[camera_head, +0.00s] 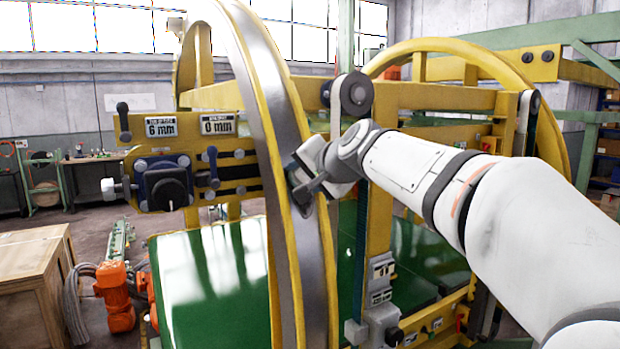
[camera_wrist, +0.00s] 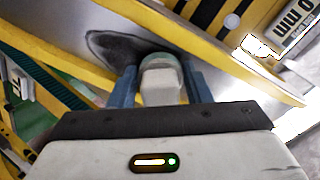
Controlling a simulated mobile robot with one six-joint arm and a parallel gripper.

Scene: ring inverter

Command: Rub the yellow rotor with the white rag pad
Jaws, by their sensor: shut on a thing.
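The yellow rotor (camera_head: 273,120) is a large upright ring with yellow edges and a grey metal band between them. My gripper (camera_head: 303,190) is at the band, right of the rotor's middle, in the head view. In the wrist view, its two blue fingers (camera_wrist: 160,88) are shut on a pale block with a greenish far end, the rag pad (camera_wrist: 161,82). The pad's far end lies against or very close to the band; contact cannot be told. A dark smudge (camera_wrist: 118,44) shows on the band just beyond the pad. The gripper hides the pad in the head view.
A second yellow ring (camera_head: 520,85) is behind right. Green panels (camera_head: 205,280) lie below. A wooden crate (camera_head: 35,275) stands at left.

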